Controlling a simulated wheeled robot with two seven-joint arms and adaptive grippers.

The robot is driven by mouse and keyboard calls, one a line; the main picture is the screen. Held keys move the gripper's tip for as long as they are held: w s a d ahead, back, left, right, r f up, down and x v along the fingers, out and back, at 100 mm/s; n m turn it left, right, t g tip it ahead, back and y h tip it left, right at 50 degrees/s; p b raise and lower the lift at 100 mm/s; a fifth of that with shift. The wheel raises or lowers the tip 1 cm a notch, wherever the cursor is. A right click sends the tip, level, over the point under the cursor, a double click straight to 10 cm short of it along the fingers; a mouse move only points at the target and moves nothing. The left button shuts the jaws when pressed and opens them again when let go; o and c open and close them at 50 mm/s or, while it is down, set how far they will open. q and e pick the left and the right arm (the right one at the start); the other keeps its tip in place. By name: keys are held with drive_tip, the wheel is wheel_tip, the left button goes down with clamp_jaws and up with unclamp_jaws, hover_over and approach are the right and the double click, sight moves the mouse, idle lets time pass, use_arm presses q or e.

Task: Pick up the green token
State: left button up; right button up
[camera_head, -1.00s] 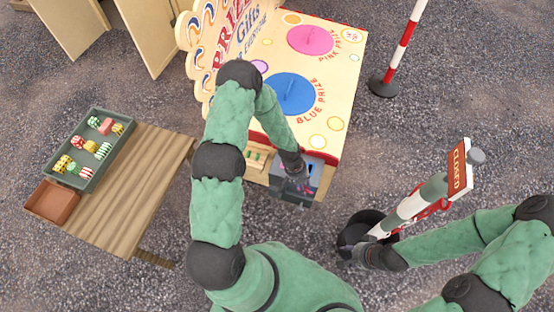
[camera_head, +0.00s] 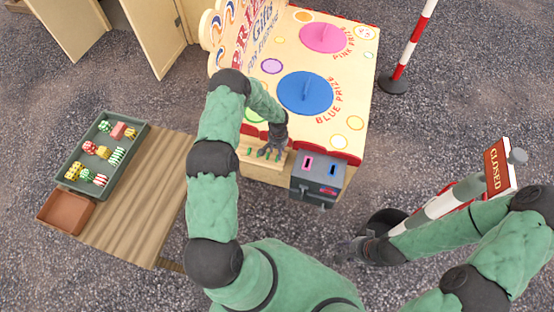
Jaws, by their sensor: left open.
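Small green pieces, likely the green token (camera_head: 251,152) among them, show on the cream ledge at the front of the prize stall, too small to make out well. My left gripper (camera_head: 269,154) is open over this ledge, just right of the green bits, with its fingers pointing down. It partly hides the ledge. I cannot tell whether it touches anything. My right gripper (camera_head: 347,248) is low at the right, beside the closed-sign post and away from the ledge; its jaws are too dark to read.
A grey box (camera_head: 318,180) with pink and blue slots adjoins the ledge on the right. The stall top holds a blue disc (camera_head: 305,92) and a pink disc (camera_head: 325,37). A wooden table (camera_head: 150,205) at left bears a sweets tray (camera_head: 141,131) and a brown tray (camera_head: 65,211).

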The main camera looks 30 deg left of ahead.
use_arm(q)
wheel_tip(320, 180, down, 5)
drive_tip(key=shift+f+b, duration=0.1)
drive_tip(key=shift+b, duration=0.95)
clamp_jaws()
